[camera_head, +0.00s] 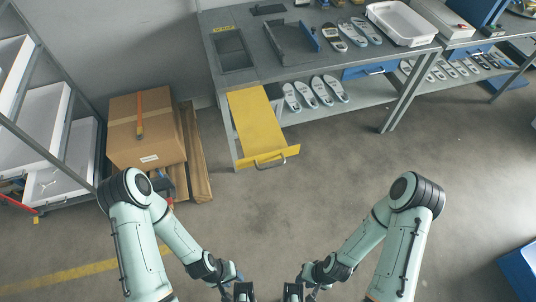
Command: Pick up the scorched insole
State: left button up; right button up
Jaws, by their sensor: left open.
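Several insoles lie on the grey workbench at the top; one of them (334,37) has a darker, brownish patch, but I cannot tell for sure that it is scorched. Another group of pale insoles (308,93) stands on the shelf under the bench. My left gripper (243,291) is at the bottom edge, open and empty, far from the insoles. My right gripper (292,291) is beside it, partly cut off by the picture's edge; its jaws are too small to read.
The grey workbench (270,66) has a yellow flap (257,120) with a handle at its front. A white tray (401,22) stands on it. A cardboard box (146,130) stands left. A blue bin (521,270) is lower right. The floor between is clear.

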aim_at(329, 31)
jog(key=u, duration=0.45)
jog(key=i+l+u, duration=0.1)
jog(key=l+u, duration=0.2)
jog(key=i+l+u, duration=0.1)
jog(key=l+u, duration=0.45)
jog(key=i+l+u, duration=0.1)
jog(key=l+u, duration=0.2)
jog(key=l, duration=1.95)
